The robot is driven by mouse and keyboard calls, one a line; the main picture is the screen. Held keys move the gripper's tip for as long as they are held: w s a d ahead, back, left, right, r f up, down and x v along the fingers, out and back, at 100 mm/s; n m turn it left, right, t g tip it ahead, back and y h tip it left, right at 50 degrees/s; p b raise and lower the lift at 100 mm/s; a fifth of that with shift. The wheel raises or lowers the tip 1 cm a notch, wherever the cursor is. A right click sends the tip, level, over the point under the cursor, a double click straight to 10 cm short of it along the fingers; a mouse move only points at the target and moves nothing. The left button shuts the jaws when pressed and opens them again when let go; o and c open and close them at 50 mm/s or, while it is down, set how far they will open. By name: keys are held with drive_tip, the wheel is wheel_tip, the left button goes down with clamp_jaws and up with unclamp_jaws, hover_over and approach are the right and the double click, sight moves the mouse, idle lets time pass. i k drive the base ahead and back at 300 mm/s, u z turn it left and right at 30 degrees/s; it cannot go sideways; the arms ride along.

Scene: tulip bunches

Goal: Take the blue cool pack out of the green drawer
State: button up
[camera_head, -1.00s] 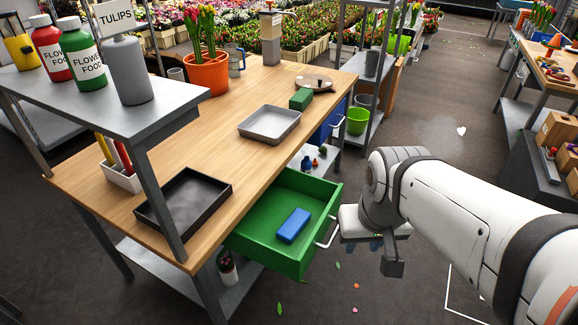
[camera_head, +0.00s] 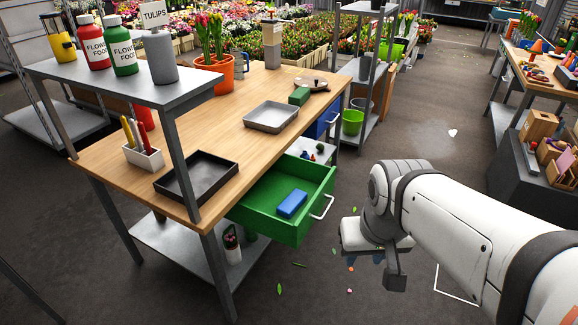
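The green drawer (camera_head: 268,226) is pulled out from under the wooden workbench, and its white handle (camera_head: 322,207) faces right. The blue cool pack (camera_head: 292,203) lies flat on the drawer's floor, toward the handle side. My arm comes in from the right, and its end with my gripper (camera_head: 376,254) is to the right of the drawer, apart from its handle. The wrist parts hide most of the gripper, so its fingers cannot be made out clearly. Nothing is seen held.
A black tray (camera_head: 196,178) and a grey tray (camera_head: 271,116) stand on the workbench (camera_head: 215,140). A grey shelf with flower food bottles (camera_head: 124,55) rises at the left. A blue drawer (camera_head: 326,121) is farther back. Open floor lies in front of the green drawer.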

sight(294, 202)
drive_tip(key=u, duration=0.25)
drive_tip(key=i, duration=1.4)
drive_tip(key=z, duration=0.05)
